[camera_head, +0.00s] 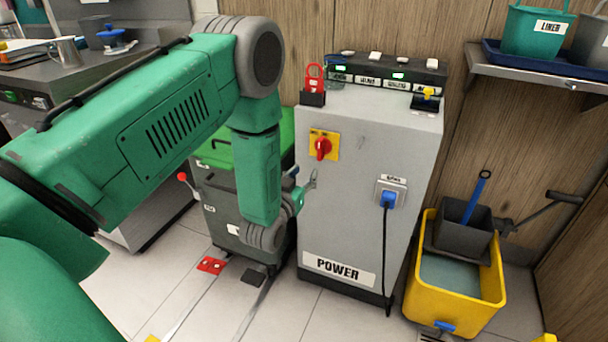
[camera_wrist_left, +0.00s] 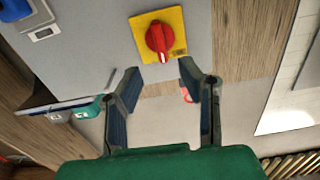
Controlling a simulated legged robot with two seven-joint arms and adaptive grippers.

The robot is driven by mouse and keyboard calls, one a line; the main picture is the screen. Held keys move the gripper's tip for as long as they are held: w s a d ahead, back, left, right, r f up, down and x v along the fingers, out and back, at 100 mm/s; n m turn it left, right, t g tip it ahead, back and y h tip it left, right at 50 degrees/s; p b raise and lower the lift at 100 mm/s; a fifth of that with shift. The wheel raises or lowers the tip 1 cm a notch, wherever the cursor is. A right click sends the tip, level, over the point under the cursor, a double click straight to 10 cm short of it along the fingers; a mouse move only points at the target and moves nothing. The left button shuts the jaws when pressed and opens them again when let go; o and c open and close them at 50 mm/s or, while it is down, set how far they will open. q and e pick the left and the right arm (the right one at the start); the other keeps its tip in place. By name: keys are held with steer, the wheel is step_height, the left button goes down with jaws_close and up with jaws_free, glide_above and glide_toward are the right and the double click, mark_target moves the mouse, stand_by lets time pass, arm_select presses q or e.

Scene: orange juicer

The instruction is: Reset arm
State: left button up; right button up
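My left arm comes in from the left in the head view and bends down in front of the grey power cabinet (camera_head: 345,215). My left gripper (camera_head: 313,180) is near the cabinet's left front edge, below the red rotary switch (camera_head: 323,147) on its yellow plate. In the left wrist view my left gripper (camera_wrist_left: 156,78) has its two fingers apart with nothing between them. The red switch (camera_wrist_left: 160,38) lies just beyond the fingertips there, apart from them. My right gripper is in neither view.
A blue plug (camera_head: 389,199) with a black cable sits on the cabinet front. A yellow mop bucket (camera_head: 450,315) stands at right. A green-lidded bin (camera_head: 215,152) is behind my arm. A shelf (camera_head: 540,69) with tubs is at upper right.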

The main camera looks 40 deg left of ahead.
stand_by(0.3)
arm_select(q)
steer(key=s+d+f+m+g+h+p, duration=0.1)
steer(key=s+d+f+g+h+p, duration=0.1)
steer(key=s+d+f+g, duration=0.4)
steer(key=s+d+f+m+g+h+p, duration=0.1)
steer(key=s+d+f+g, duration=0.1)
steer(key=s+f, duration=0.45)
steer(key=s+d+g+p, duration=0.1)
steer(key=s+g, duration=0.3)
steer(key=s, duration=0.8)
steer(key=s+d+m+g+h+p, duration=0.1)
steer(key=s+d+g, duration=0.2)
steer(key=s, duration=0.9)
steer(key=shift+s+d+g+p, duration=0.15)
steer(key=shift+s+g+p, duration=0.25)
steer(key=shift+g, duration=0.5)
